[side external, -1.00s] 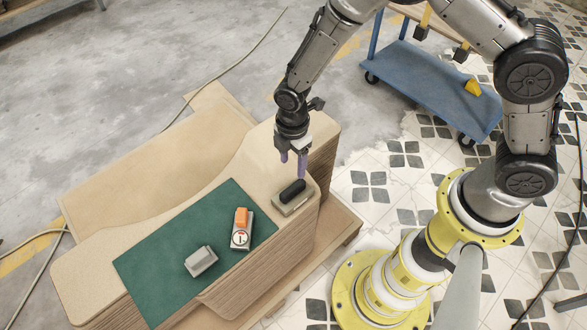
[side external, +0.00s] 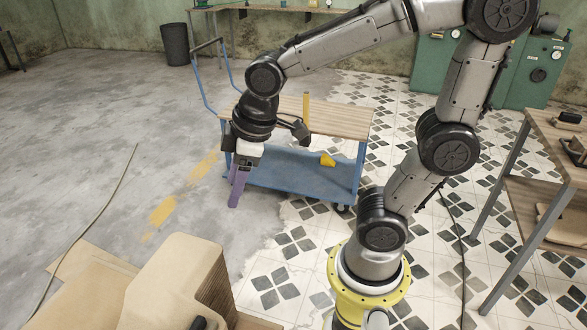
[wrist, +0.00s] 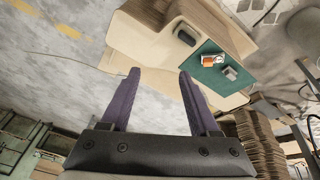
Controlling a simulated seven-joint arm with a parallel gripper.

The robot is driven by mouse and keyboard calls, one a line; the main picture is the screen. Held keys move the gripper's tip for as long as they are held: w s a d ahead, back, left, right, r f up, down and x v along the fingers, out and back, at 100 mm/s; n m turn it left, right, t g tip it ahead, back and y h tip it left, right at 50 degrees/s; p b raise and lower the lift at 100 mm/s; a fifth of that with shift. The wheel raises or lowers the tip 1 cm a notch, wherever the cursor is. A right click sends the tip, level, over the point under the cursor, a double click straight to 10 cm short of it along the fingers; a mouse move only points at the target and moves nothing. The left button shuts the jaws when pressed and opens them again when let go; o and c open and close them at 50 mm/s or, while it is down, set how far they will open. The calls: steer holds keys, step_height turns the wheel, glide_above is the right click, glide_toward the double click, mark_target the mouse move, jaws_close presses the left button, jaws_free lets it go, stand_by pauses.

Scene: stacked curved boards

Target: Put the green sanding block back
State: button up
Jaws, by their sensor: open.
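My gripper (side external: 236,190) is raised, its purple fingers pointing down past the boards' edge, in front of the blue cart. In the wrist view my gripper (wrist: 158,73) is open and empty. A block with a dark handle (wrist: 185,36) sits on the stacked curved boards (wrist: 226,22), beside the green mat (wrist: 195,82). Its green colour is hard to make out. Only the dark top of this block (side external: 198,323) shows at the bottom edge of the side view. My gripper is well apart from it.
An orange-and-white tool (wrist: 207,61) and a grey block (wrist: 229,73) lie on the mat. The blue cart (side external: 290,172), carrying a yellow piece (side external: 327,160), stands behind my gripper. The floor (side external: 100,130) to the left is mostly clear.

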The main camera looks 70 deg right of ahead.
steer(key=s+d+r+m+t, duration=0.1)
steer(key=s+m, duration=0.1)
steer(key=s, duration=0.3)
steer(key=s+d+r+m, duration=0.1)
steer(key=s+d+m, duration=0.1)
steer(key=s, duration=0.3)
steer(key=shift+d+r+m+t, duration=0.25)
steer(key=shift+r+m+t, duration=0.15)
steer(key=shift+m, duration=0.4)
